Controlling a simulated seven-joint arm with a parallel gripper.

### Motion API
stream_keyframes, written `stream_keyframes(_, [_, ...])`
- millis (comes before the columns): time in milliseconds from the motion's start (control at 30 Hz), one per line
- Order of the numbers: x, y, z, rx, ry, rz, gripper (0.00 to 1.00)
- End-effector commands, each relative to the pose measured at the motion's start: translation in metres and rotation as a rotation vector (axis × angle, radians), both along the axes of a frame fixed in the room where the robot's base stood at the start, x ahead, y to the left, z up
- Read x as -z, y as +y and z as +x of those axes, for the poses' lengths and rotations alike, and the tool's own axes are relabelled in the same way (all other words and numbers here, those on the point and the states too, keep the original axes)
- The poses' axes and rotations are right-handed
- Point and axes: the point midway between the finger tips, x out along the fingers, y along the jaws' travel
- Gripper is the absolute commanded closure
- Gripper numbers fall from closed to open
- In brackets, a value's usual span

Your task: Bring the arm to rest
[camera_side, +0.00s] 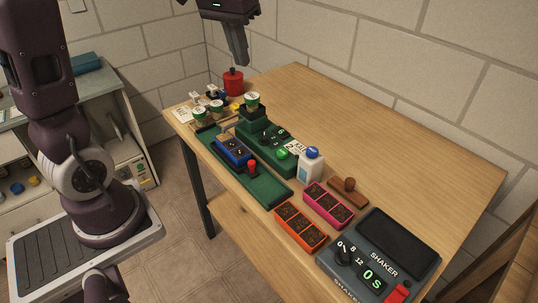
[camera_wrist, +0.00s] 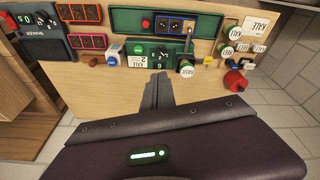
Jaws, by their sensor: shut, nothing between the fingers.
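My gripper (camera_side: 238,52) hangs high over the back of the table, fingers pointing down, at the top of the side view. Its fingers are together with nothing between them, and they also show in the wrist view (camera_wrist: 159,80). It is well clear of everything on the table (camera_side: 420,143). Part of my arm above the gripper is cut off by the top edge of the side view.
A green station (camera_side: 262,135) carries a white-and-green pot (camera_side: 252,100). A blue tray (camera_side: 234,151) lies on a green mat (camera_side: 268,190). Pink (camera_side: 328,205) and orange (camera_side: 301,228) trays, a white bottle (camera_side: 311,166), a stamp (camera_side: 348,190), a shaker (camera_side: 385,255) and a red canister (camera_side: 233,82) stand around. The table's back right is bare.

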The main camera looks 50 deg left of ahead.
Motion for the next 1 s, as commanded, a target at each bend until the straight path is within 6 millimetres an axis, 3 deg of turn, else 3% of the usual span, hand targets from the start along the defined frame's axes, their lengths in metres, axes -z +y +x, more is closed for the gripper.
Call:
stream_keyframes(33, [-0.014, -0.029, -0.032, 0.050, -0.044, 0.012, 1.00])
stream_keyframes(133, [-0.020, -0.074, -0.098, 0.143, -0.124, 0.032, 1.00])
stream_keyframes(200, [-0.013, -0.092, -0.138, 0.197, -0.171, 0.045, 1.00])
stream_keyframes(333, [0.006, -0.109, -0.185, 0.264, -0.230, 0.060, 1.00])
stream_keyframes(500, [0.017, -0.113, -0.202, 0.287, -0.251, 0.066, 1.00])
stream_keyframes(1000, [0.017, -0.113, -0.201, 0.285, -0.250, 0.066, 1.00])
